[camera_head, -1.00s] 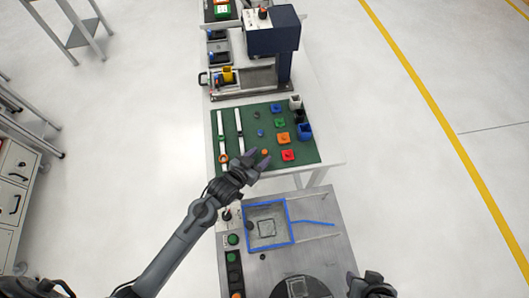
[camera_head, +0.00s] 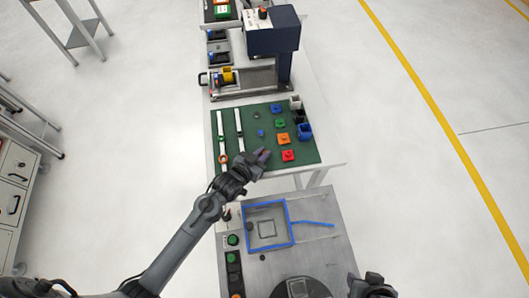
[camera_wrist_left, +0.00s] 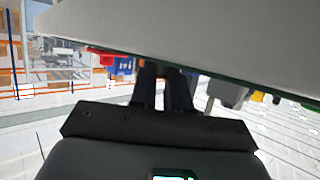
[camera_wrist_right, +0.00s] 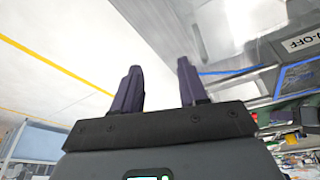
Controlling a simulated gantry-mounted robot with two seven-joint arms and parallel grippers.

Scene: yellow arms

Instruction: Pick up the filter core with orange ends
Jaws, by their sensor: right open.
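My left gripper (camera_head: 262,156) is low at the near edge of the green mat (camera_head: 245,165) in the head view. Its fingers are close together, and their tips cover the spot where a small orange piece lay. That piece, likely the filter core, is hidden. My right gripper (camera_head: 372,286) is at the bottom edge of the head view. In the right wrist view its fingers (camera_wrist_right: 160,85) are apart and empty.
Red (camera_head: 288,155), orange (camera_head: 284,138) and green (camera_head: 280,123) square pieces lie right of the left gripper. White rails (camera_head: 240,135) lie to its left. A blue-framed tray (camera_head: 292,222) is on the near metal bench. A press (camera_head: 273,38) stands behind.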

